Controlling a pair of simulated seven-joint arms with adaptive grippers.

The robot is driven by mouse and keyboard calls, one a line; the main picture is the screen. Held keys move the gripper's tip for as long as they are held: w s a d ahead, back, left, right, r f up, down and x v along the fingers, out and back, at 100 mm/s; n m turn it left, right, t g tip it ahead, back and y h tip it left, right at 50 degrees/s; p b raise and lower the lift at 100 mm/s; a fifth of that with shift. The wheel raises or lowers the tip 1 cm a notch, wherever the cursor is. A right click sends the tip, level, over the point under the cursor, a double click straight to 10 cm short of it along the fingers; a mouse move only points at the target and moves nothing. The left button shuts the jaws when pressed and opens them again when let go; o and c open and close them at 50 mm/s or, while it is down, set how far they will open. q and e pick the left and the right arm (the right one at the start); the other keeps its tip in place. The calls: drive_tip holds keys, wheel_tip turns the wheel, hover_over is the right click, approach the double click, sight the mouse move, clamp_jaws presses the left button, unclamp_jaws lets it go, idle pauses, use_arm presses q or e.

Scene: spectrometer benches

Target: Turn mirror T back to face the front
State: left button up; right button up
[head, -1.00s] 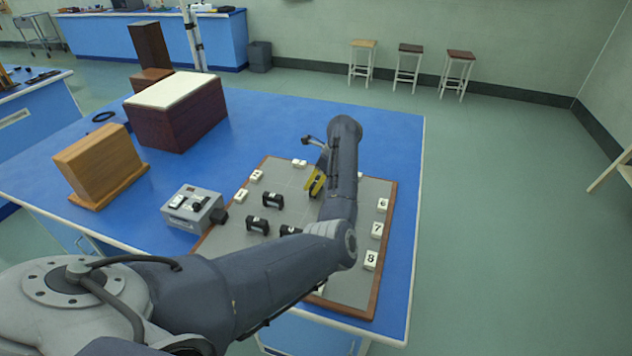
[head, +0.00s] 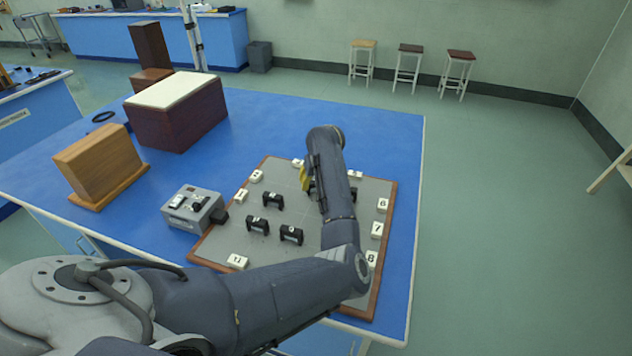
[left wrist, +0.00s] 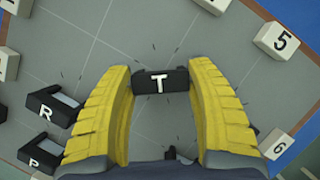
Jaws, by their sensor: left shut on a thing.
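Mirror T (left wrist: 161,80) is a small black block with a white T on its top, in the left wrist view between the yellow fingertips of my left gripper (left wrist: 160,78). The fingertips touch its two ends, and the gripper is shut on it. In the head view the left gripper (head: 306,178) is over the grey board (head: 225,245), mostly hidden by my left arm, which also hides most of mirror T. In the left wrist view mirror R (left wrist: 56,102) and mirror P (left wrist: 40,152) stand to the left. My right gripper is not in view.
Black mirrors (head: 291,234) stand left of my arm. Numbered white blocks, such as 5 (left wrist: 277,40), 6 (left wrist: 277,145) and 7 (head: 377,229), line the board's edge. A grey box (head: 192,207) stands left of the board. A wooden block (head: 100,166) is farther left.

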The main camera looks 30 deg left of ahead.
use_arm(q)
drive_tip(key=m+t+h, duration=0.1)
drive_tip(key=m, duration=0.3)
drive_tip(key=shift+a, duration=0.1)
drive_tip(key=shift+m+h, duration=0.6)
drive_tip(key=shift+m, duration=0.9)
drive_tip(key=o, duration=1.2)
drive_tip(key=shift+s+v, duration=0.2)
drive_tip(key=shift+v, duration=5.75)
